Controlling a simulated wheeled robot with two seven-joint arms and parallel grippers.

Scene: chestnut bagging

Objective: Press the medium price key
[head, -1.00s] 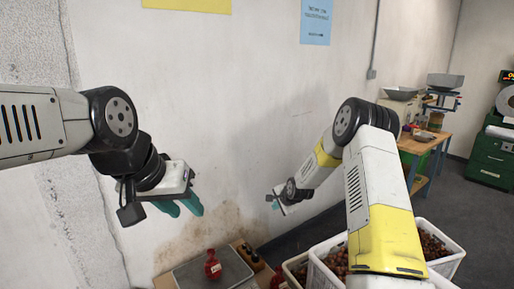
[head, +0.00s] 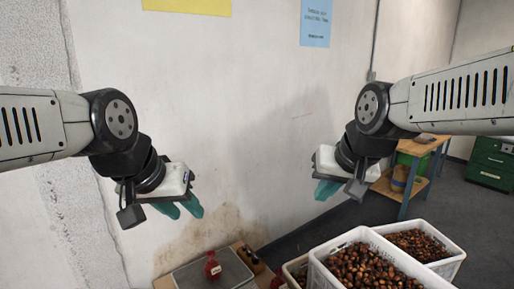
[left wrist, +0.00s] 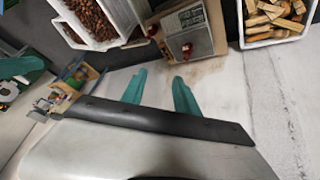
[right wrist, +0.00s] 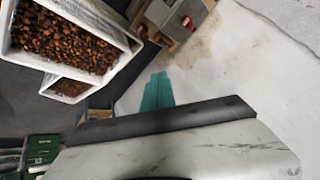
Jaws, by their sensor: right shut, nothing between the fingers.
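No price key can be made out in any view. A grey flat-topped scale-like plate (head: 238,270) stands low by the wall, with a small red object (head: 212,266) on it. The plate (left wrist: 181,42) and red object (left wrist: 187,48) also show in the left wrist view, and the red object (right wrist: 187,22) shows in the right wrist view. My left gripper (head: 184,210) is open and empty, in the air above and left of the plate, its teal fingers (left wrist: 159,84) apart. My right gripper (head: 328,190) is shut and empty, above and right of it, its fingers (right wrist: 158,88) together.
White crates of chestnuts (head: 362,236) stand at the lower right. A wooden bench with blue legs (head: 411,190) and a green cabinet (head: 490,163) are farther back right. A crate of wood pieces (left wrist: 278,38) shows in the left wrist view.

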